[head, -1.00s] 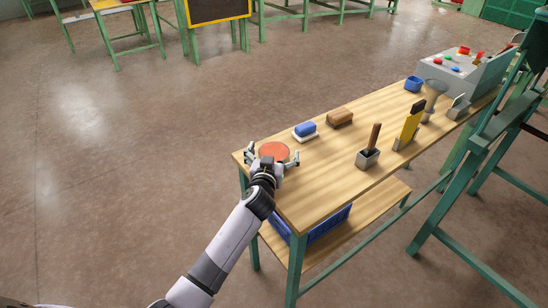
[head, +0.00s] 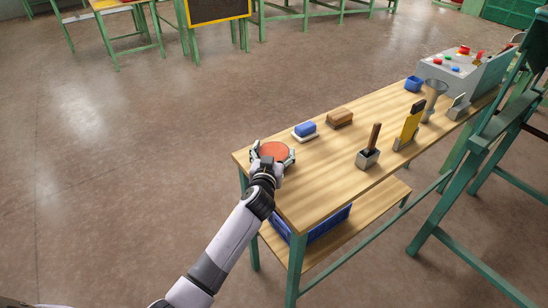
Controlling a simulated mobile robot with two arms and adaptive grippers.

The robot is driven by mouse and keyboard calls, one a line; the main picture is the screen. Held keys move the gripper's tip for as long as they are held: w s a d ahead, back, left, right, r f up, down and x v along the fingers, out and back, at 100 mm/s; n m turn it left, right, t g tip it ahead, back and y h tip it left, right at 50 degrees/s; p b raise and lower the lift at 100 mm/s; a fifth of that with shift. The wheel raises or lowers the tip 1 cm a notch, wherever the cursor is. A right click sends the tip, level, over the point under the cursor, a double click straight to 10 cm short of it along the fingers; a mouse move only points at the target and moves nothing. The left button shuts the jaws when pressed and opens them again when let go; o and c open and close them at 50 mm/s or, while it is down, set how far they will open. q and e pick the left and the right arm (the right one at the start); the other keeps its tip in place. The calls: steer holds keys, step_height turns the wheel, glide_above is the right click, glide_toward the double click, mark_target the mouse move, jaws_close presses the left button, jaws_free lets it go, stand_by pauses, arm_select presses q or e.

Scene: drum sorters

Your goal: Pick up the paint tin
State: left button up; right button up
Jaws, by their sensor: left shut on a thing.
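The paint tin (head: 273,151), with an orange-red round top, stands at the near left end of the wooden workbench (head: 320,185). My left gripper (head: 272,155) is shut on it, with one finger on each side of the tin. The lower part of the tin is hidden behind my gripper and wrist. I cannot tell any gap between the tin and the bench top. My right gripper is not in the head view.
Right of the tin are a blue-topped block (head: 304,130), a brown brush (head: 340,118), a dark handle in a grey holder (head: 368,155) and a yellow tool (head: 409,128). A blue cup (head: 413,84) and a control box (head: 462,68) stand farther back. The floor at left is clear.

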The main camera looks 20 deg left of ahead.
arm_select(q)
steer(key=c, duration=0.4)
steer(key=shift+w+r, duration=0.1)
steer(key=shift+r, duration=0.1)
steer(key=shift+c, duration=0.2)
steer(key=shift+r, duration=0.15)
